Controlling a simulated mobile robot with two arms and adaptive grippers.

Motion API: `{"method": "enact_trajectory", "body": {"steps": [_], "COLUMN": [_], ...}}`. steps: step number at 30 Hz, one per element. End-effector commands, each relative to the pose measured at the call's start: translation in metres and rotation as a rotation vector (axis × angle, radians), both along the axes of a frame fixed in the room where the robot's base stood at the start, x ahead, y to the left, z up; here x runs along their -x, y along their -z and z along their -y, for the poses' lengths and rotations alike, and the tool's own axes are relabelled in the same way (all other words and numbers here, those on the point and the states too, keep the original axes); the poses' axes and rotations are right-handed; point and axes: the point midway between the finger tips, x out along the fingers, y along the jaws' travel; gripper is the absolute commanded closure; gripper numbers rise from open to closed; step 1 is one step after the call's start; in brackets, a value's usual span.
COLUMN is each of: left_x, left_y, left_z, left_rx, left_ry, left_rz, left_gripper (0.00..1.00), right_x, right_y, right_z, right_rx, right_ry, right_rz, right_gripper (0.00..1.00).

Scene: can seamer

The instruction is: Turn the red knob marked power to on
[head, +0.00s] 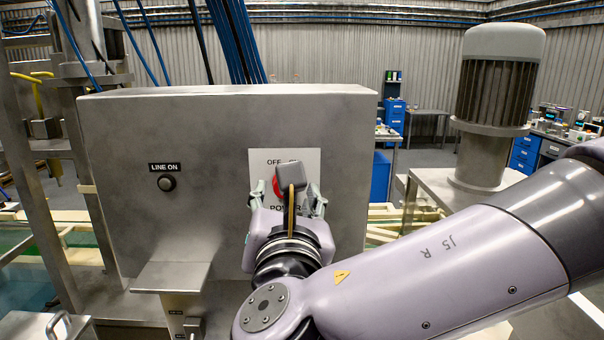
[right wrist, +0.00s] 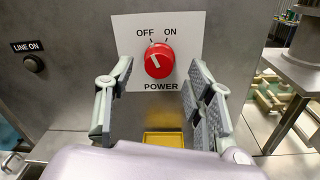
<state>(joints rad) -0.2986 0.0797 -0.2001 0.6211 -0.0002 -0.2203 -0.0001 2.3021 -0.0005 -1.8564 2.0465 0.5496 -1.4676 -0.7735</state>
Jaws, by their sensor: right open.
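The red power knob (right wrist: 159,61) sits on a white plate (right wrist: 190,22) marked OFF, ON and POWER, on the grey metal cabinet. Its white pointer line leans left, toward OFF. In the head view the knob (head: 277,187) is mostly hidden behind my right gripper. My right gripper (head: 290,190) is in front of the plate; in the right wrist view its fingers (right wrist: 160,85) are open, one on each side of the knob's lower area, with nothing between them. I cannot tell how far the fingertips are from the plate. My left gripper is not in view.
The cabinet (head: 125,140) also carries a black LINE ON button (head: 166,183) left of the plate. A metal bracket (head: 170,277) juts out below it. A large motor (head: 495,100) stands at the right. Blue cables run above the cabinet.

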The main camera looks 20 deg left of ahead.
Motion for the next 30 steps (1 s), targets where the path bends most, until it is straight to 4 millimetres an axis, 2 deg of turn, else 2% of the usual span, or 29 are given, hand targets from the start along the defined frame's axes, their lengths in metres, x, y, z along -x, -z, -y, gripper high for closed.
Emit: {"method": "enact_trajectory", "body": {"steps": [1, 6, 17, 30], "left_x": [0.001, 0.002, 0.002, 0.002], "left_y": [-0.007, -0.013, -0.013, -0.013], "left_z": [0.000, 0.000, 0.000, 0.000], "left_rx": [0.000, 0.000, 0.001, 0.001], "left_ry": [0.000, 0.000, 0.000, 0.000], "left_rz": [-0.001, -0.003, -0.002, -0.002], "left_gripper": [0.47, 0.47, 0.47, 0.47], "right_x": [-0.008, -0.024, -0.028, -0.028], "right_y": [-0.003, -0.001, 0.000, 0.000], "right_z": [-0.003, -0.008, -0.010, -0.009], "right_rx": [0.001, 0.000, -0.001, 0.000], "right_ry": [0.001, 0.002, -0.001, 0.000], "right_rz": [0.000, -0.001, 0.000, 0.000], "right_gripper": [0.51, 0.51, 0.51, 0.81]}}
